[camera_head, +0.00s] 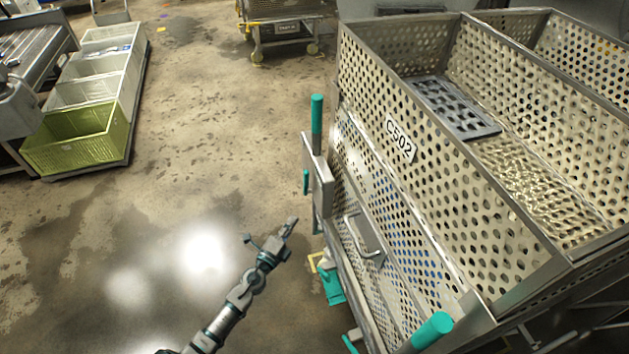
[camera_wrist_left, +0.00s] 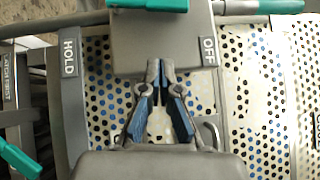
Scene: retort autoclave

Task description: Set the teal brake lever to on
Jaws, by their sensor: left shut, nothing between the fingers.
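I cannot tell for sure which teal part is the brake lever. My left gripper (camera_head: 291,222) is shut and empty, below and left of the plate; its fingertips (camera_wrist_left: 160,68) appear over the box's lower edge. My right gripper is not in view.
The perforated cart (camera_head: 400,110), labelled C502, fills the right side. A tall teal handle (camera_head: 317,115) rises at its left; another teal handle (camera_head: 430,332) is at lower right. A metal pull handle (camera_head: 368,245) juts from the cart's side. The floor (camera_head: 200,190) to the left is clear.

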